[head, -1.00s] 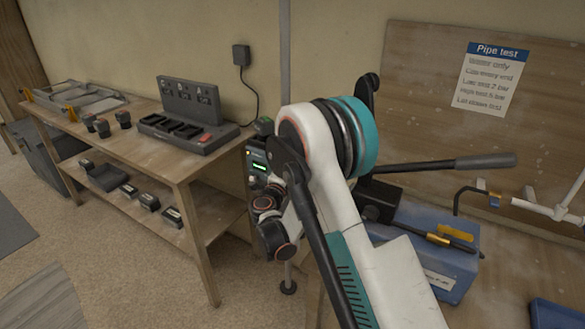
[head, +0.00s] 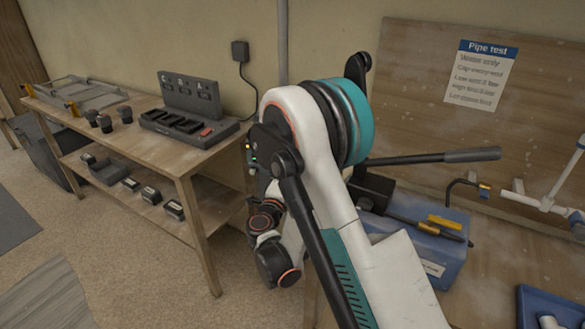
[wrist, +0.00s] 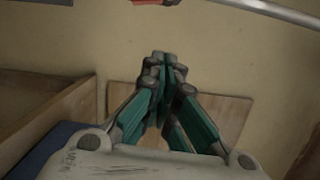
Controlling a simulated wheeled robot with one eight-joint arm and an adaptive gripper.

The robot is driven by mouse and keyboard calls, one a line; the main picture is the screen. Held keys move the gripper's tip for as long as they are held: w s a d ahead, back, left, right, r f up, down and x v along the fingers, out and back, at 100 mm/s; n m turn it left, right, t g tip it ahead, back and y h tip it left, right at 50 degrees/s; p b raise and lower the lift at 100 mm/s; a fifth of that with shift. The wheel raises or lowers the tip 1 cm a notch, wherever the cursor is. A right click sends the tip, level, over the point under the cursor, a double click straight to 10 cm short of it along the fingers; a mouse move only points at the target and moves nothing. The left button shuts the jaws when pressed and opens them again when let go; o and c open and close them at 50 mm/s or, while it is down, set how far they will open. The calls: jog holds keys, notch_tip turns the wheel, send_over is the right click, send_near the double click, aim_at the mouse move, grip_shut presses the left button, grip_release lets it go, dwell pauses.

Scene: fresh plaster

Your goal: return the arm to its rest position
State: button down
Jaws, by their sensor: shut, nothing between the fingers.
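My arm (head: 300,130) is folded in the middle of the head view, its white and teal upper joint raised high and its wrist joints hanging low on the left side. My gripper (wrist: 165,62) shows in the wrist view with its teal fingers drawn together at the tips and nothing between them. It points toward a bare tan wall. In the head view the gripper's fingers cannot be made out; the arm hides that area.
A wooden bench (head: 180,168) with a charger dock (head: 188,122) stands left of my arm. A blue pump box (head: 440,262) with a long handle is close on the right, before a board with a pipe-test sheet (head: 481,76). Open carpet lies at the lower left.

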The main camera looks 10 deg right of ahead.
dwell(0.3)
jog(key=a+r+n+t+y, duration=0.2)
jog(key=r+n+y, duration=0.15)
jog(key=r, duration=0.45)
jog(key=a+r+n+t+y, duration=0.2)
jog(key=r+n, duration=0.2)
jog(key=r, duration=0.3)
jog(key=s+a+r+n+g+y, duration=0.35)
jog(key=s+r+n+y, duration=0.4)
jog(key=s+n, duration=0.35)
jog(key=s+d+f+n+g+h, duration=0.1)
jog(key=s+d+f+n+g, duration=0.1)
jog(key=s, duration=0.6)
jog(key=s+d+f+n+g+h, duration=0.1)
jog(key=s+d+f+g, duration=0.3)
jog(key=s, duration=0.5)
jog(key=s+d+f+n+g+h, duration=0.1)
jog(key=s+d+f+n+g, duration=0.2)
jog(key=s+f, duration=0.3)
jog(key=s, duration=0.3)
jog(key=shift+h, duration=0.3)
jog(key=shift+d+f+n, duration=0.1)
jog(key=shift+n, duration=0.15)
